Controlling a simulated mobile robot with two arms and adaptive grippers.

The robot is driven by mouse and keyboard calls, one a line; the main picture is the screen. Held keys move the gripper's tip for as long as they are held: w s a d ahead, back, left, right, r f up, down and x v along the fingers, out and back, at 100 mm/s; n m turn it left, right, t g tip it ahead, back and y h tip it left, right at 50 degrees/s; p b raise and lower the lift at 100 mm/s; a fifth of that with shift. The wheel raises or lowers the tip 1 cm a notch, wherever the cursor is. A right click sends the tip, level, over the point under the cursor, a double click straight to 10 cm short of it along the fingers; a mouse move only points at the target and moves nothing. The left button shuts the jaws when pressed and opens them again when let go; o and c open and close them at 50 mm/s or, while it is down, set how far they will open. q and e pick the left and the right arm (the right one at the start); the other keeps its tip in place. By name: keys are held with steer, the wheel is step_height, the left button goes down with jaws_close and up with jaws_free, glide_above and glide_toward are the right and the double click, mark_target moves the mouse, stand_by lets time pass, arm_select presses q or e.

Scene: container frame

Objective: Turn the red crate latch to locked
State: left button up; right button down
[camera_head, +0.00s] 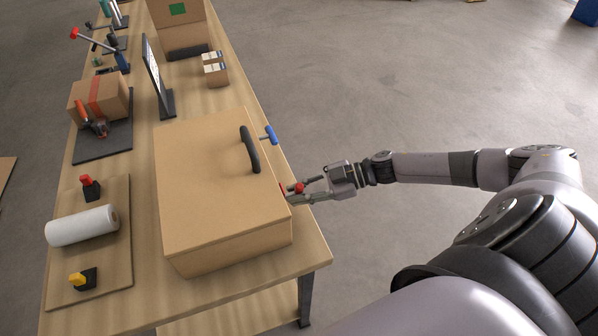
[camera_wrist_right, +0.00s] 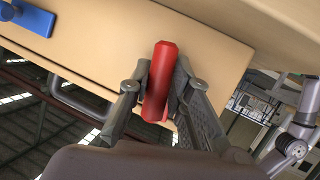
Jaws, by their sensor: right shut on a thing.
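The wooden crate (camera_head: 210,185) stands on the table with its lid down. The red latch (camera_head: 299,188) is on the crate's right side, near the front corner. My right gripper (camera_head: 296,193) is at that side and shut on the red latch. In the right wrist view the red latch (camera_wrist_right: 160,82) is a red bar between the two fingers, its long side running up and down in the picture. The fingers hide part of its base. A blue latch (camera_head: 270,135) is on the same side farther back; it also shows in the right wrist view (camera_wrist_right: 33,18). My left gripper is not in view.
A black handle (camera_head: 249,150) is on the lid's right edge. The wooden table (camera_head: 140,240) also holds a white roll (camera_head: 82,226) on a board, a taped box (camera_head: 105,92), a dark upright panel (camera_head: 154,75) and small boxes (camera_head: 216,70). Right of the table is open floor.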

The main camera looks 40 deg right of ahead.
steer(key=shift+w+r+m+g+p, duration=0.25)
steer(key=shift+m+g+p, duration=0.15)
steer(key=shift+m+p, duration=0.25)
steer(key=shift+d+m, duration=0.1)
steer(key=shift+m, duration=0.15)
steer(key=shift+f, duration=0.1)
steer(key=c, duration=1.8)
jaws_free()
steer(key=o, duration=0.3)
steer(key=shift+s+f, duration=0.1)
steer(key=shift+s, duration=0.05)
steer(key=shift+g, duration=0.3)
steer(key=v, duration=1.2)
